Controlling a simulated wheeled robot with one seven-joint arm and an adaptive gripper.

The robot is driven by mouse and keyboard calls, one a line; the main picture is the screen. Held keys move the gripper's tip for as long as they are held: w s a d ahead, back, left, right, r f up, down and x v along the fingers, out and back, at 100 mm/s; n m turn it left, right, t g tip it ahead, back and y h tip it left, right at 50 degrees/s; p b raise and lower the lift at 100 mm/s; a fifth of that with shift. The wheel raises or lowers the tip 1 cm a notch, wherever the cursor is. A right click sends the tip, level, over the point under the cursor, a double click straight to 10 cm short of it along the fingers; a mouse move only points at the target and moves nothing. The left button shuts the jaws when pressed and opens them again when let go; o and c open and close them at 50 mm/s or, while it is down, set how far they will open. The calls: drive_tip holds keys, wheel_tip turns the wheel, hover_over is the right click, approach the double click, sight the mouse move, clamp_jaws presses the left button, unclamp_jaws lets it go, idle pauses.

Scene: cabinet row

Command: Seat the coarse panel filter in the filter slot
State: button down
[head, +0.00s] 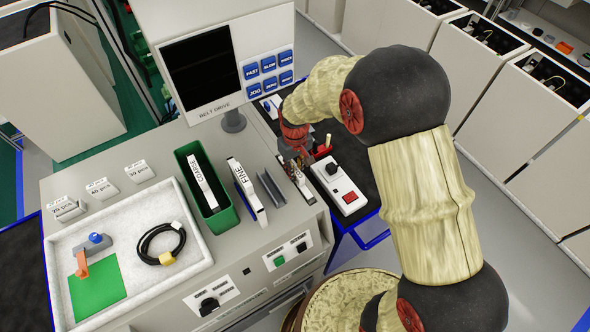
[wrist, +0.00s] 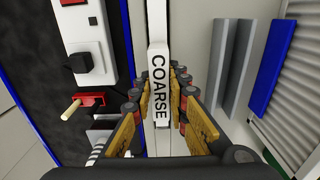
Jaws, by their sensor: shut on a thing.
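My gripper (head: 298,165) is over the right edge of the grey cabinet top. In the wrist view the gripper (wrist: 157,82) has its fingers on both sides of a narrow white panel filter (wrist: 159,60) lettered COARSE, and is shut on it. The filter's lower part is hidden, so I cannot tell whether it sits in a slot. In the head view my arm and gripper mostly cover this filter. A grey channel (head: 270,188) stands just left of the gripper; it also shows in the wrist view (wrist: 235,55). I cannot identify the filter slot for certain.
A white switch box (head: 340,186) lies right of the gripper on a dark surface. A screen (head: 203,70) stands behind. A white tray (head: 140,285) is at left.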

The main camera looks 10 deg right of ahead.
drive_tip(key=shift+f, duration=0.15)
drive_tip(key=c, duration=1.7)
unclamp_jaws()
drive_tip(key=shift+c, duration=0.2)
